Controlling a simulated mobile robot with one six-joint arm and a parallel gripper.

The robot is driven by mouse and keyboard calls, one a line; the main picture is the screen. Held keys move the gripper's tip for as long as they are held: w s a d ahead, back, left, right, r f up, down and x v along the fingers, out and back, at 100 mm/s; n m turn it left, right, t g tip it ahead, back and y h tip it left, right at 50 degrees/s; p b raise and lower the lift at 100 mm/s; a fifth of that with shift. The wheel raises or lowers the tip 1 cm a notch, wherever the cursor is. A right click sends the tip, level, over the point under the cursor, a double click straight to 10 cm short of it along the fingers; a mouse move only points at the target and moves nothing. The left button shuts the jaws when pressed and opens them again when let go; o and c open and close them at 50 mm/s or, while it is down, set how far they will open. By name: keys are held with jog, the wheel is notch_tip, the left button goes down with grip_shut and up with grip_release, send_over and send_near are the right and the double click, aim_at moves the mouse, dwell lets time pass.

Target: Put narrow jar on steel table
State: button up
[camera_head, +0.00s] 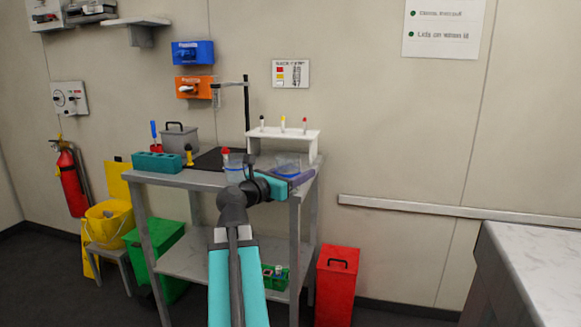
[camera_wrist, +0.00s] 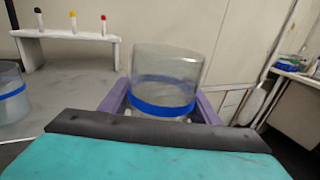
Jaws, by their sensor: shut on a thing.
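A clear jar with a blue band (camera_wrist: 165,75) stands between the purple fingers of my gripper (camera_wrist: 160,98) in the wrist view. My gripper is shut on it, and the gripper body hides the jar's lower end. The held jar (camera_head: 287,161) also shows in the head view, at the right front of a grey metal-looking table (camera_head: 188,179). I cannot tell whether its base touches the tabletop. A second clear jar with a blue band (camera_head: 235,172) stands left of my gripper and also shows at the left edge of the wrist view (camera_wrist: 10,100).
A white rack (camera_head: 285,138) with several coloured-top tubes stands behind the jars. A teal block (camera_head: 158,162), a grey box (camera_head: 180,138) and a yellow-and-black item (camera_head: 189,155) occupy the table's left. A second grey table (camera_head: 535,255) is at the right. A red bin (camera_head: 337,285) stands on the floor.

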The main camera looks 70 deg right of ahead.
jog(key=shift+w+d+r+p, duration=0.2)
jog(key=shift+d+p, duration=0.3)
jog(key=shift+p, duration=2.2)
jog(key=p, duration=0.5)
jog(key=shift+w+d+f+p, duration=0.15)
jog(key=shift+w+d+p, duration=0.05)
jog(key=shift+d+p, duration=0.15)
jog(key=shift+w+d+f, duration=0.25)
jog(key=shift+w+d, duration=0.55)
jog(key=shift+d, duration=1.1)
jog(key=shift+w+d+f, duration=0.25)
jog(key=shift+w+d, duration=0.55)
jog(key=shift+d, duration=1.1)
jog(key=shift+w+d+f, duration=0.25)
jog(key=shift+w+d, duration=0.55)
jog(key=shift+d, duration=1.1)
jog(key=shift+w+d+p, duration=0.25)
jog(key=shift+d+p, duration=0.05)
jog(key=shift+d, duration=0.2)
jog(key=shift+a+f, duration=0.1)
jog(key=shift+f, duration=1.7)
jog(key=shift+f, duration=0.1)
jog(key=o, duration=1.1)
